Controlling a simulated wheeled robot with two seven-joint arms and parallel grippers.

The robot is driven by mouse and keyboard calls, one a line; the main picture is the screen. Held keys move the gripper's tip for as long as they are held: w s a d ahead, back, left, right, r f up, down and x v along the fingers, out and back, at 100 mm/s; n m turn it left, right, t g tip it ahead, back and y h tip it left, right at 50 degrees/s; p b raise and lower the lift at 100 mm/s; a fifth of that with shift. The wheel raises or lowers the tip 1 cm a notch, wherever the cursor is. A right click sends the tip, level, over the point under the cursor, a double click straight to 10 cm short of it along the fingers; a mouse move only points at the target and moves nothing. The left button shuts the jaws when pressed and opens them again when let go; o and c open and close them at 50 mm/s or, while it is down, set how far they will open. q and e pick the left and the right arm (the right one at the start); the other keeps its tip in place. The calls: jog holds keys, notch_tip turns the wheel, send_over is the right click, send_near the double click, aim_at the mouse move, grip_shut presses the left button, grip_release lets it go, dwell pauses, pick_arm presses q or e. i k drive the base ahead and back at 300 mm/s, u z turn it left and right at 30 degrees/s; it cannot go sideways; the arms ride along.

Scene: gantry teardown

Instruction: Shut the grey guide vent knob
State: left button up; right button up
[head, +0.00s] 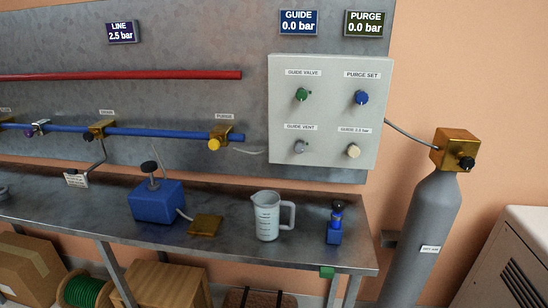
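The grey guide vent knob (300,146) is at the lower left of the pale control panel (328,170), under a label reading GUIDE VENT. It is too small to tell whether it is open or shut. The green guide valve knob (302,94) is above it. The blue purge set knob (361,97) is at the upper right and a cream knob (353,151) at the lower right. The guide display (299,22) reads 0.0 bar. Neither of my grippers is in view.
The metal bench (335,258) below holds a blue box (157,201), a measuring jug (267,216) and a small blue bottle-like item (334,224). A grey gas cylinder (418,235) stands to the right. The space before the panel is clear.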

aim_at(299, 148)
jog(key=u, duration=0.2)
jog(key=k, duration=0.35)
jog(key=u, duration=1.3)
jog(key=i, duration=0.8)
jog(key=z, duration=0.75)
jog(key=i, duration=0.55)
jog(key=z, duration=0.5)
